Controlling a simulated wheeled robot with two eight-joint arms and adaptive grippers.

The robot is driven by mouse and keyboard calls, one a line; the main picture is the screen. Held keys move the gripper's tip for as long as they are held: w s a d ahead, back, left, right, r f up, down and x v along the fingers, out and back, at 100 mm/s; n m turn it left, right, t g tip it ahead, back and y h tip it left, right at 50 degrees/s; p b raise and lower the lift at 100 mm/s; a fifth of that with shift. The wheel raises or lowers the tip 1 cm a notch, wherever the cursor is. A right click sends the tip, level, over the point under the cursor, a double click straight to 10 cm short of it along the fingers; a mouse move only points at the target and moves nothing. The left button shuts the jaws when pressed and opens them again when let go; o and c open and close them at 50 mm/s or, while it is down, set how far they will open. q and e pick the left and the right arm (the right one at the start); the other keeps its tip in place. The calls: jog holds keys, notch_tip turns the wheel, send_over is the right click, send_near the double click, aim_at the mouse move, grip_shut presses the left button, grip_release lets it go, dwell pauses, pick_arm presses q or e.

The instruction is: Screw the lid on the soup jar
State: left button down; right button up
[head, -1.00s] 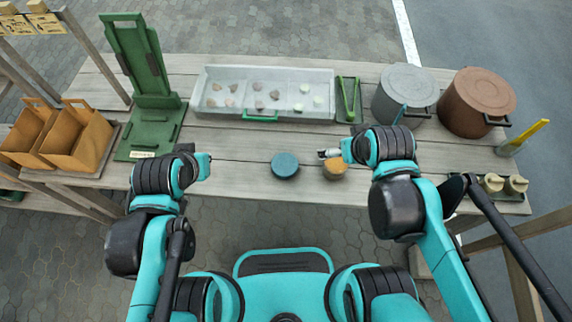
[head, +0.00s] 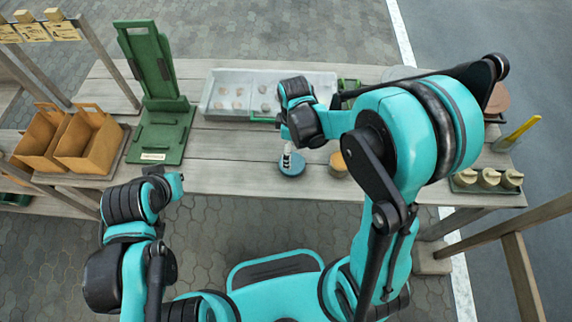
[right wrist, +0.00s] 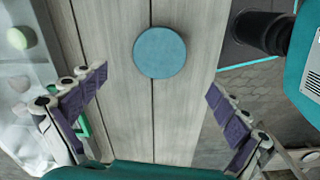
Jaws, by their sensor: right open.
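A round blue lid (head: 291,168) lies flat on the wooden table near its front edge. It also shows in the right wrist view (right wrist: 160,52). The soup jar (head: 338,167), with an orange-brown top, stands just right of the lid and is partly hidden by my right arm. My right gripper (head: 287,157) is above the lid, pointing down. In the right wrist view its two fingers (right wrist: 158,85) are wide apart and empty, with the lid beyond them. My left gripper (head: 177,184) is off the table's front edge at the left; its fingers are too small to read.
A grey tray (head: 208,105) with several stones stands at the back. A green stand (head: 160,95) and brown paper bags (head: 88,145) are at the left. Several small jars (head: 487,180) and a yellow-handled tool (head: 522,130) are at the right. Pots behind are mostly hidden by my arm.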

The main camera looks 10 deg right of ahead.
aim_at(297, 161)
jog(key=shift+f, duration=0.1)
jog(key=shift+f+b, duration=0.6)
jog(key=shift+f, duration=0.75)
jog(key=shift+r, duration=0.1)
notch_tip(297, 161, down, 5)
jog(key=b, duration=0.2)
jog(key=shift+w+f+b, duration=0.1)
jog(key=shift+f+b, duration=0.1)
jog(key=shift+b, duration=0.15)
jog(key=shift+r, duration=0.1)
jog(key=c, duration=0.9)
